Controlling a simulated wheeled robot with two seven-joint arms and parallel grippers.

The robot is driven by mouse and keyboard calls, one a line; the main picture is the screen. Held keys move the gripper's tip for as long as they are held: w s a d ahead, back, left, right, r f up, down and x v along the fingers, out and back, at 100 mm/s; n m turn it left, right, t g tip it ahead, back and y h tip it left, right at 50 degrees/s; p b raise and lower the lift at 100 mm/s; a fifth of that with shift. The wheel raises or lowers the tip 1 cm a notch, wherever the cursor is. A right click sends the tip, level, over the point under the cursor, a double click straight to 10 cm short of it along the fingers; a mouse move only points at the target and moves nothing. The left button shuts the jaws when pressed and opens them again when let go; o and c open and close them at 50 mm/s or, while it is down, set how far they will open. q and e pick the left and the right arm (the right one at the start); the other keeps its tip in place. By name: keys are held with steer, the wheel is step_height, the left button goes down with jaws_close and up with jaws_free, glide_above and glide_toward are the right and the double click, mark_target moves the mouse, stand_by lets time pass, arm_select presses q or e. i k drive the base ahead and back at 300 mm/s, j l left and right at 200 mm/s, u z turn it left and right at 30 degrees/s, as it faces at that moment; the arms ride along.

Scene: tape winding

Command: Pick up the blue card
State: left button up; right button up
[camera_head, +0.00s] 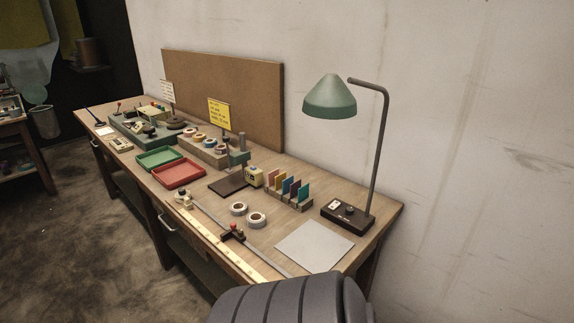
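The blue card (286,186) stands upright in a small rack (291,205) on the workbench, among several cards of other colours. A teal card (304,193) stands at the right end of the row and a pinkish card (269,178) at the left end. The lower edges of the cards are hidden in the rack. Neither of my grippers shows in the head view.
A green lamp (331,97) stands on a dark base right of the rack. Two tape rolls (257,219) and a grey sheet (314,245) lie in front. Red (178,173) and green trays lie left. A dark grey ribbed shape covers the bottom edge.

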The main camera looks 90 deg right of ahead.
mark_target(286, 183)
steer(key=i+l+z, duration=0.25)
steer(key=z, duration=0.15)
steer(key=i+l+z, duration=0.1)
steer(key=i+z, duration=0.75)
steer(key=i+j+z, duration=0.1)
steer(key=i+z, duration=0.15)
steer(key=z, duration=0.15)
steer(key=i+j+z, duration=0.25)
steer(key=z, duration=0.15)
steer(key=i, duration=0.1)
